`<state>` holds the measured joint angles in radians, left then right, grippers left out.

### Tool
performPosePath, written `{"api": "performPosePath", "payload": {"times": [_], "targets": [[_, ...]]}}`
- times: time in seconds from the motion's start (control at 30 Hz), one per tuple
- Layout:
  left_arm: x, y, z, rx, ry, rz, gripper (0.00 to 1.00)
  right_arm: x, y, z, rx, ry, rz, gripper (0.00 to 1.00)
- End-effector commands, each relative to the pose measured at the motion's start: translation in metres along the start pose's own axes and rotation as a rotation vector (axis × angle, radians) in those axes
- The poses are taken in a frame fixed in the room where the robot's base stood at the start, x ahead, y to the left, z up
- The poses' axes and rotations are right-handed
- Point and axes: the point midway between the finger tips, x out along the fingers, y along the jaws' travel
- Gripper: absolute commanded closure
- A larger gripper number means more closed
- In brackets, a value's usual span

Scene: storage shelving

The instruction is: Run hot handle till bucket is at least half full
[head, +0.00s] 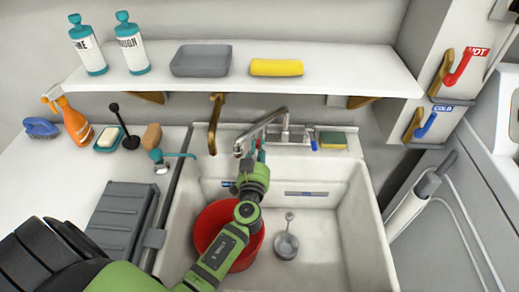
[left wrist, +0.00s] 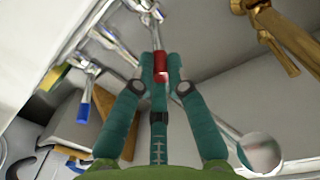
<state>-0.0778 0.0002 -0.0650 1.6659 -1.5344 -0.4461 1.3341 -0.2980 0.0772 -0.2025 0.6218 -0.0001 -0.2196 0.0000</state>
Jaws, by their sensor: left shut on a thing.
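The red hot handle (left wrist: 161,62) of the sink faucet is between the fingertips of my left gripper (left wrist: 163,72), which is shut on it. In the head view my left gripper (head: 261,158) is at the faucet, and its fingers hide most of this handle. The blue cold handle (left wrist: 86,103) is beside it and free. The silver faucet spout (head: 262,128) slants down to the left above the basin. The red bucket (head: 206,222) stands in the sink, partly covered by my left arm. No water is clearly visible in it. My right gripper is out of view.
The white sink (head: 345,225) also holds a grey drain plug (head: 287,244). A shelf (head: 345,78) overhangs it. A brass bracket (head: 215,125) hangs left of the faucet, and a sponge (head: 333,140) lies to the right. Red and blue levers marked HOT (head: 458,69) and COLD are on the right wall.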

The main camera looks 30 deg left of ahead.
Motion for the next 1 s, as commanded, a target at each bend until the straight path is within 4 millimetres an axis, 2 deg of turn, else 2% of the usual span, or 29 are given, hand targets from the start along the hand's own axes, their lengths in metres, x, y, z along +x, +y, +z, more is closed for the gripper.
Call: {"api": "performPosePath", "payload": {"times": [0.1,0.27,0.67,0.7,0.73,1.0], "targets": [[0.000,-0.009,0.005,0.005,0.014,0.064,1.00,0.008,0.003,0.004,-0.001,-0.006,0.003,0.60],[0.000,-0.017,0.005,0.004,0.028,0.140,1.00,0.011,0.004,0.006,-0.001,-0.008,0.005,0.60],[0.000,-0.018,0.003,0.001,0.035,0.166,1.00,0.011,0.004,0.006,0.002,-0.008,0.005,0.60],[0.000,-0.018,0.003,0.000,0.035,0.166,0.69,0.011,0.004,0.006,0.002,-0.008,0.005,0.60],[0.000,-0.018,0.003,0.000,0.035,0.166,0.63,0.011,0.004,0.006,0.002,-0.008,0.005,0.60],[0.000,-0.018,0.003,0.000,0.035,0.165,0.63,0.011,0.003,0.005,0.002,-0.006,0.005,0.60]]}}
